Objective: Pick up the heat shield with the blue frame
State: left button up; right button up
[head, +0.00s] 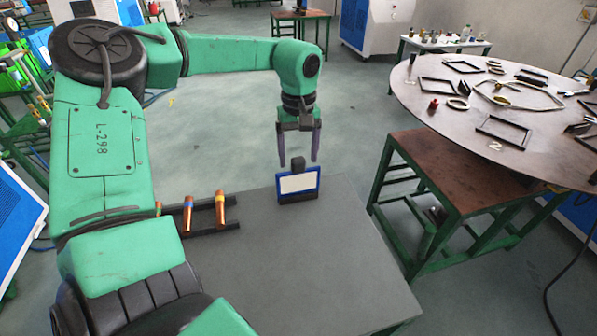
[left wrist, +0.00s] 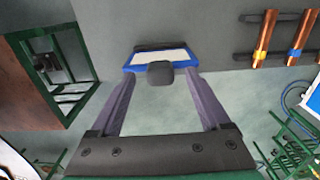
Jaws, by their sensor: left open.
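The heat shield with the blue frame (head: 299,184) stands upright near the far edge of the grey table (head: 330,262). It has a pale panel, a dark base and a dark knob at its top. My left gripper (head: 299,164) is open just above and behind it, fingers pointing down. In the left wrist view, the blue-framed heat shield (left wrist: 160,58) and its dark knob (left wrist: 160,73) lie between and just beyond the tips of the open left gripper (left wrist: 160,81). I cannot tell whether the fingers touch it. My right gripper is not in view.
A round table (head: 432,92) with dark frames and tools is at the right, beside a brown-topped green stand (head: 450,172). The grey table's front is clear.

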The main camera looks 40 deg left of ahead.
pick_arm(q)
jog(key=shift+a+f, duration=0.1)
jog(key=shift+f, duration=0.85)
grip_shut()
jog(key=shift+r, duration=0.1)
dwell(0.5)
